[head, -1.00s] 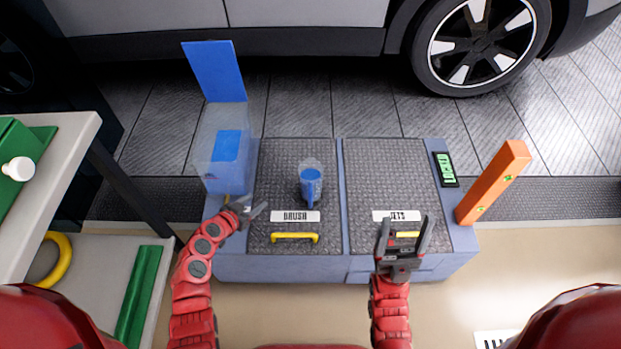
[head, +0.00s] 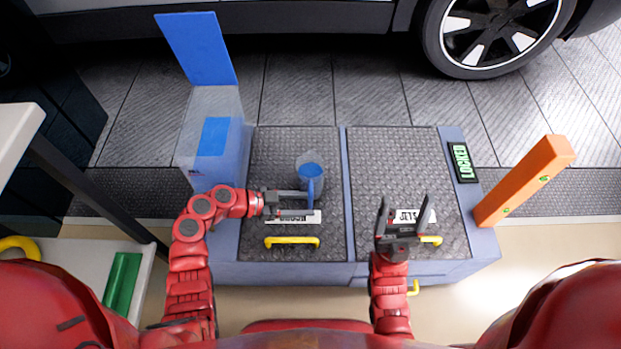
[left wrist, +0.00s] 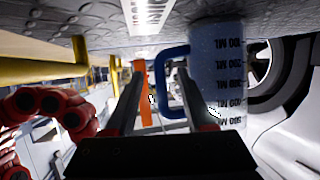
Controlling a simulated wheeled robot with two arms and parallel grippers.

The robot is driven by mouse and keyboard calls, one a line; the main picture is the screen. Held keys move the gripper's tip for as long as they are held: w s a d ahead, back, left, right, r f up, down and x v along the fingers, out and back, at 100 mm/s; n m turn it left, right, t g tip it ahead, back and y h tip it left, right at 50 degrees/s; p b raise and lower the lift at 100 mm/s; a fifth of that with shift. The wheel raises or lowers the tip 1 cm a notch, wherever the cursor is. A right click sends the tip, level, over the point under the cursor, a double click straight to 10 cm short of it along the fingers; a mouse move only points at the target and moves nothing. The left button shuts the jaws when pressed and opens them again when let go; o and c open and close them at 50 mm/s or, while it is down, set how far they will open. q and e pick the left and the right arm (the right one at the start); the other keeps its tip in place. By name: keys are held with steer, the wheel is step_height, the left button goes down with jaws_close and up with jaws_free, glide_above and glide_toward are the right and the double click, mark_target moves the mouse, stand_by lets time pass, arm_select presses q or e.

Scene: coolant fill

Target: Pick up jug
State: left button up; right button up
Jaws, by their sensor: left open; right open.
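The jug (head: 312,166) is clear with blue liquid and stands upright on the left dark lid. Its blue handle (head: 311,187) faces me. My left gripper (head: 304,201) is open at the handle, reaching in from the left. In the left wrist view, which looks upside down, the handle (left wrist: 158,88) shows between the open fingers (left wrist: 160,76) and the jug's marked wall (left wrist: 217,60) is just right of them. Whether a finger touches the handle is unclear. My right gripper (head: 406,207) is open and empty above the right lid, apart from the jug.
A clear tank (head: 210,125) with a raised blue flap (head: 197,48) stands left of the jug. A yellow lid handle (head: 292,241) lies in front. An orange post (head: 525,180) and a LOCKED display (head: 462,162) are on the right. A car wheel (head: 500,35) is behind.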

arm_select(q)
steer(key=shift+x, duration=1.2)
steer(key=shift+w, duration=0.1)
jaws_close()
stand_by(0.4)
